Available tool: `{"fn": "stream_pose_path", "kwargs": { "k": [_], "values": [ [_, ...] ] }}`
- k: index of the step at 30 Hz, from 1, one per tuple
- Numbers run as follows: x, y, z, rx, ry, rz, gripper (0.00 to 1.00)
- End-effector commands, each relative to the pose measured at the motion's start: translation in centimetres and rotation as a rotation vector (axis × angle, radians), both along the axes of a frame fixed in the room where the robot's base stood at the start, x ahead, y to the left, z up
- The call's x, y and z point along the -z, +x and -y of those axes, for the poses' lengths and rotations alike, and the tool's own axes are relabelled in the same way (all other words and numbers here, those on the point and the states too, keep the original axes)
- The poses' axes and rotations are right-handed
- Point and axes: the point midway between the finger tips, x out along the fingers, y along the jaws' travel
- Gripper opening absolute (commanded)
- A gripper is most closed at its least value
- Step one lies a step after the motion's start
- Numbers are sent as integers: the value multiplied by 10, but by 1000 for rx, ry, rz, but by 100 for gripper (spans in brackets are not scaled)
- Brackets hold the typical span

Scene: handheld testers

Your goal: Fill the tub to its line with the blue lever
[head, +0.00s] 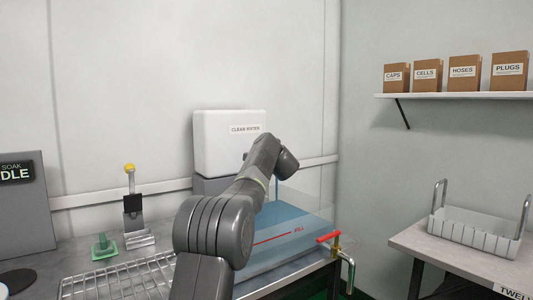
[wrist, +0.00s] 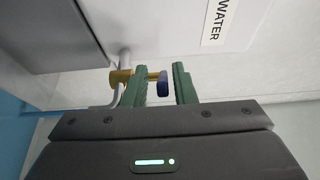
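The clear tub (head: 318,216) holds blue water, and a red fill line (head: 272,238) marks its front wall. I cannot tell exactly how the water level sits against the line. A thin blue stream (head: 277,187) shows above the tub, below my arm's end. In the wrist view, the blue lever (wrist: 163,83) is on a brass valve (wrist: 122,77) under the white clean water tank (head: 222,143). My gripper (wrist: 162,75) has its two green fingers apart, with the lever between them. I see no firm contact. In the head view my arm hides the lever and the fingers.
A red-handled tap (head: 328,237) sits at the tub's right front corner. A wire rack (head: 120,280), a yellow-topped lever stand (head: 131,190) and a green piece (head: 103,245) are on the left. A white basket (head: 475,236) stands on the right bench.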

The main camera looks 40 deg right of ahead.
Motion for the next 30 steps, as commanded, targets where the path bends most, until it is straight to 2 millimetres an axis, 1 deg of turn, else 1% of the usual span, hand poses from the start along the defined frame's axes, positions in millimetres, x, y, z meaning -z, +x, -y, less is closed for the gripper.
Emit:
{"fn": "stream_pose_path", "kwargs": {
  "k": [10, 14, 17, 30],
  "values": [
    [-2, -2, 0, 2, -2, 3, 31],
    [-3, -9, -3, 2, -2, 3, 31],
    [-3, -21, -8, 3, -2, 3, 31],
    [-2, -97, -40, 3, -1, 3, 31]
  ]
}}
